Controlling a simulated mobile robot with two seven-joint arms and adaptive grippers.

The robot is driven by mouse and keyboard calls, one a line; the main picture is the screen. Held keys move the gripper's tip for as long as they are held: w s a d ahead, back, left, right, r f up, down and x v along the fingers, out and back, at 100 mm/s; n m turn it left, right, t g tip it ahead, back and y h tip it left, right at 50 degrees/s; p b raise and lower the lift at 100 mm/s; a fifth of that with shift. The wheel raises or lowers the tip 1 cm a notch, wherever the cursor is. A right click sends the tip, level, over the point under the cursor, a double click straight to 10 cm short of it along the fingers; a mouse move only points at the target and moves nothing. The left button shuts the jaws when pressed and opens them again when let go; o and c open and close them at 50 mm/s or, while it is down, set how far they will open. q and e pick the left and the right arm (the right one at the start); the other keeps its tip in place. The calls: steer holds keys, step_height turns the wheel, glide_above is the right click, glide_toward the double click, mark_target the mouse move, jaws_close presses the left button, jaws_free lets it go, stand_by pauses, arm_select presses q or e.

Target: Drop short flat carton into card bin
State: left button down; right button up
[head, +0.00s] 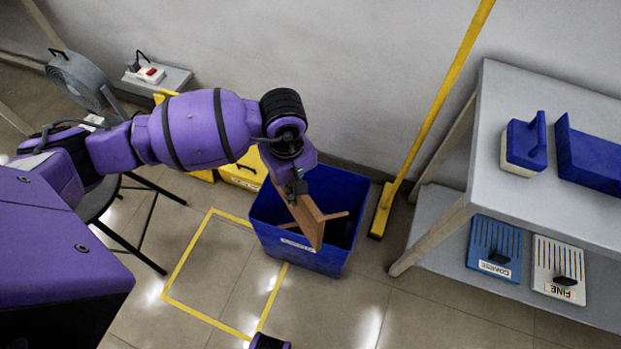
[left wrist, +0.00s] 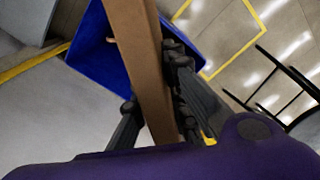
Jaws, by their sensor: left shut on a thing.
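The short flat carton (head: 308,222) is a thin brown board-like box in the head view. My left gripper (head: 297,187) is shut on its upper end and holds it tilted over the open blue bin (head: 290,250). The lower end of the carton overlaps the bin's front part in the picture. In the left wrist view the carton (left wrist: 146,70) runs between my two fingers (left wrist: 152,105), with the blue bin (left wrist: 97,48) beyond it. The bin's white label is too small to read. My right gripper is not seen.
A yellow-handled broom (head: 420,130) leans on the wall right of the bin. A grey shelf unit (head: 500,90) stands further right. A yellow container (head: 240,175) is behind the bin. A yellow floor outline (head: 175,272) is left of it, empty. A brownish piece (head: 338,214) shows at the bin's opening.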

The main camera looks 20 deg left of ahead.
arm_select(q)
steer(key=w+f+n+b, duration=0.3)
steer(key=w+f+b, duration=0.2)
steer(key=f+b, duration=0.2)
steer(key=w+f+n+b, duration=0.4)
steer(key=w+f+b, duration=0.1)
steer(key=f+b, duration=0.3)
steer(key=shift+w+f, duration=0.3)
steer(key=shift+f, duration=0.6)
steer(key=shift+d, duration=0.1)
steer(key=c, duration=1.7)
jaws_free()
steer(key=shift+o, duration=0.2)
steer(key=shift+r, duration=0.1)
step_height(320, 180, up, 12)
